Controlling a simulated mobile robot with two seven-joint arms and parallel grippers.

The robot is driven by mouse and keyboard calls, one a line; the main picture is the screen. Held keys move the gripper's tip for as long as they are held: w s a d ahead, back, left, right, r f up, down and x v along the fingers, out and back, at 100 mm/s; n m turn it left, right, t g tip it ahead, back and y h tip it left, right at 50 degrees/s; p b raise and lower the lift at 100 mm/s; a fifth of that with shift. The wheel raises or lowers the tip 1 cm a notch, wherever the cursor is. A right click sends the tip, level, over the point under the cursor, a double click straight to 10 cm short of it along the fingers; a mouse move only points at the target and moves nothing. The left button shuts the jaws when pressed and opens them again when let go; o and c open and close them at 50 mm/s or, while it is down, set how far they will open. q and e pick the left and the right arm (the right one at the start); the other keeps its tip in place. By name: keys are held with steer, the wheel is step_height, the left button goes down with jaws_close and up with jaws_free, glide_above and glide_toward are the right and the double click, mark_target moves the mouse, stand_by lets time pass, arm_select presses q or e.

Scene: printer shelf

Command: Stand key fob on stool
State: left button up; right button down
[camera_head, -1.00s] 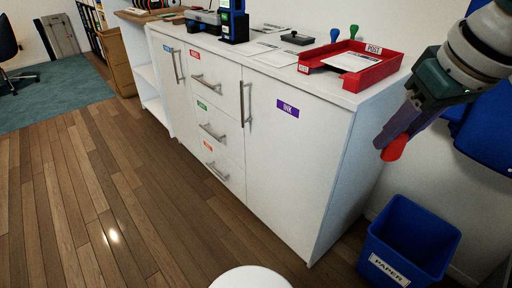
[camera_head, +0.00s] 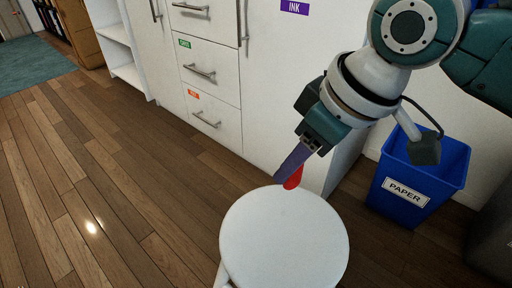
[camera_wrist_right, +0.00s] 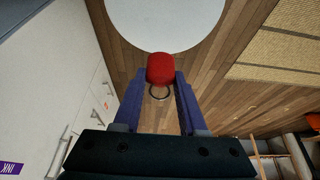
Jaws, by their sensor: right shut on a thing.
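The key fob is red (camera_head: 293,178), with a dark ring (camera_wrist_right: 159,92) showing in the right wrist view. My right gripper (camera_head: 290,168) is shut on the fob (camera_wrist_right: 160,68), which sits between its two purple fingertips (camera_wrist_right: 160,77). In the head view the gripper points down and to the left, at the far edge of the stool. The stool has a round white top (camera_head: 285,240), bare, and its edge also shows at the top of the right wrist view (camera_wrist_right: 165,22). I cannot tell the height of the fob above the seat. My left gripper is not in view.
A white cabinet (camera_head: 265,75) with drawers and handles stands behind the stool. A blue paper bin (camera_head: 420,180) is to the right, and a dark grey bin (camera_head: 490,235) stands at the right edge. The wooden floor (camera_head: 120,200) to the left is clear.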

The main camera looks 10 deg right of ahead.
step_height(320, 180, down, 11)
steer(key=b, duration=0.5)
steer(key=shift+r, duration=0.15)
step_height(320, 180, down, 4)
steer(key=b, duration=0.3)
steer(key=shift+c, duration=2.3)
jaws_free()
